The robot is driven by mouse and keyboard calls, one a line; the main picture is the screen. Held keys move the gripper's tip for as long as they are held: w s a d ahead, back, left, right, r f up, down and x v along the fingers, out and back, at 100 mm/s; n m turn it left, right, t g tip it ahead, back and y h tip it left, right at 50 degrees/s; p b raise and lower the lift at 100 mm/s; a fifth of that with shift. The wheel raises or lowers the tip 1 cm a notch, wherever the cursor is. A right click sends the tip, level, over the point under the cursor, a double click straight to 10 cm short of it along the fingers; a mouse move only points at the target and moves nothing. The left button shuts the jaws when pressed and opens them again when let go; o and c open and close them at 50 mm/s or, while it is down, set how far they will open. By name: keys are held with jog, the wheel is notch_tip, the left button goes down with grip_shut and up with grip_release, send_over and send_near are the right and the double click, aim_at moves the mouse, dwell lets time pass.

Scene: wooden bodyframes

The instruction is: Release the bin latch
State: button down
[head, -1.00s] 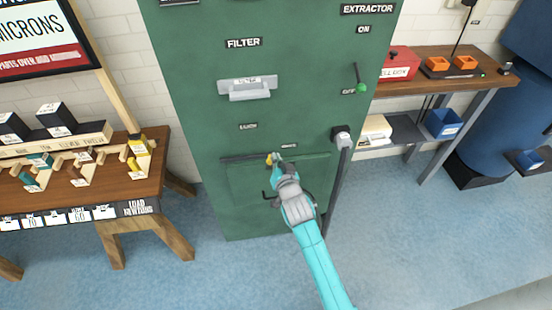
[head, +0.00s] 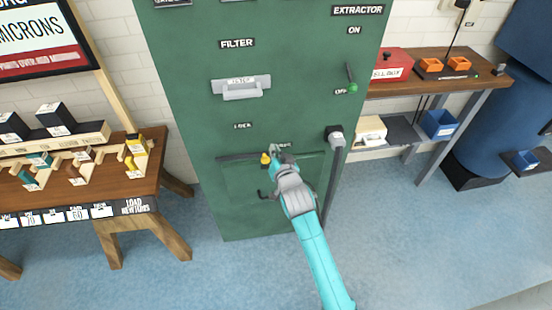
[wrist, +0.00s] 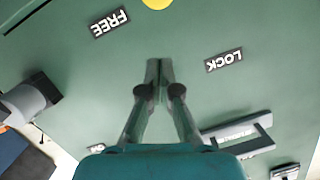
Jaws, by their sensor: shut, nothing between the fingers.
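The latch shows as a yellow knob (head: 265,158) on the lower front of the green extractor cabinet (head: 285,60), between the LOCK label (head: 242,126) and the FREE label, which my gripper partly covers in the head view. In the wrist view the yellow knob (wrist: 157,3) is cut off at the top edge, with the FREE label (wrist: 109,22) left of it and the LOCK label (wrist: 223,60) right of it. My gripper (head: 274,150) is shut and empty, its tips right beside the knob in the head view. In the wrist view its fingertips (wrist: 159,65) are apart from the knob. The bin panel (head: 245,205) is below, partly behind my arm.
A grey hose fitting (head: 336,140) stands out at the right. A wooden bench (head: 150,175) is at left. Blue floor (head: 420,250) is clear at right.

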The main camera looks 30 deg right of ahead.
jog(key=v, duration=0.9)
jog(key=shift+s+a+f, duration=0.1)
jog(key=shift+a+f, duration=0.05)
jog(key=s+a+f+n+y, duration=0.1)
jog(key=s+a+f+n, duration=0.15)
jog(key=s, duration=0.85)
jog(key=s+a+f+n+y, duration=0.1)
jog(key=s+a+f+n, duration=0.2)
jog(key=s, duration=0.8)
jog(key=s+r, duration=0.2)
jog(key=s, duration=0.7)
jog(key=s+a+r+n+y, duration=0.1)
jog(key=s+r, duration=0.2)
jog(key=s, duration=0.7)
jog(key=shift+s+a, duration=0.25)
jog(key=shift+a, duration=0.05)
